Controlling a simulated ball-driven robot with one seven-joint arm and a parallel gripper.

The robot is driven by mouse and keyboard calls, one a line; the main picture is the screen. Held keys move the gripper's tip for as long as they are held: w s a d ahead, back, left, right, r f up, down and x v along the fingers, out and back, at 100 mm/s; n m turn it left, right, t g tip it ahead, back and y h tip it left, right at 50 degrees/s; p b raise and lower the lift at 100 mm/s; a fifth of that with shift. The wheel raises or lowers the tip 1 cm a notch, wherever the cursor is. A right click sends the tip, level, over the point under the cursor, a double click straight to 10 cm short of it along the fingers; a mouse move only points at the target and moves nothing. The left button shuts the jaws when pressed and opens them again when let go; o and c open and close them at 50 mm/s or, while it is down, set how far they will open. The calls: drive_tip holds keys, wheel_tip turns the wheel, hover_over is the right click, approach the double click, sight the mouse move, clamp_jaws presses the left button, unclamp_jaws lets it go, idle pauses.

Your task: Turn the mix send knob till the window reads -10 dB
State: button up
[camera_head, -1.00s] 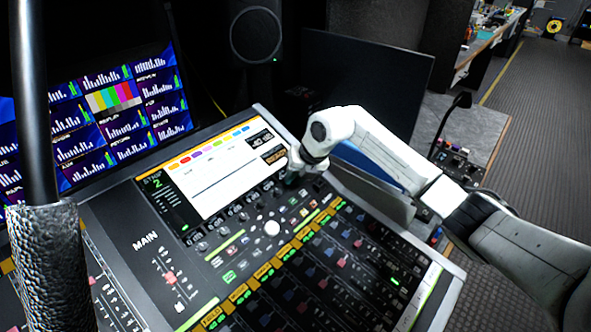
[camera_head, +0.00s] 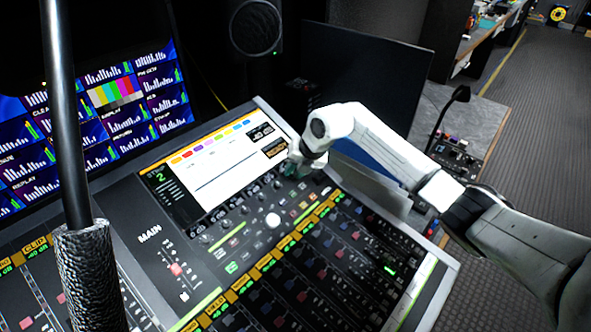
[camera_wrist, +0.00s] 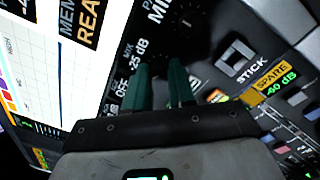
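My gripper (camera_head: 296,172) reaches down to the row of knobs below the console's white screen (camera_head: 222,168). In the wrist view its two green fingers (camera_wrist: 161,72) point at the panel with a narrow dark gap between them. The mix send knob cannot be made out; the fingertips and shadow cover that spot, so I cannot tell if they grip it. Just left of the fingers is a small window (camera_wrist: 138,57) that seems to read 25 dB, its sign unclear, with OFF beside it. A dark knob (camera_wrist: 185,24) stands beyond the fingertips.
A square STICK button (camera_wrist: 236,57) and a SPARE strip display (camera_wrist: 271,76) lie right of the fingers. A white trackball (camera_head: 273,220) and fader rows are nearby. A dark post (camera_head: 66,120) stands at left. A dark monitor (camera_head: 366,75) stands behind my arm.

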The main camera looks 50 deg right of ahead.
drive_tip(key=o, duration=0.4)
drive_tip(key=shift+r, duration=0.1)
drive_tip(key=b+v, duration=0.1)
drive_tip(key=v, duration=0.9)
drive_tip(key=shift+s+r, duration=0.15)
drive_tip(key=shift+r, duration=0.1)
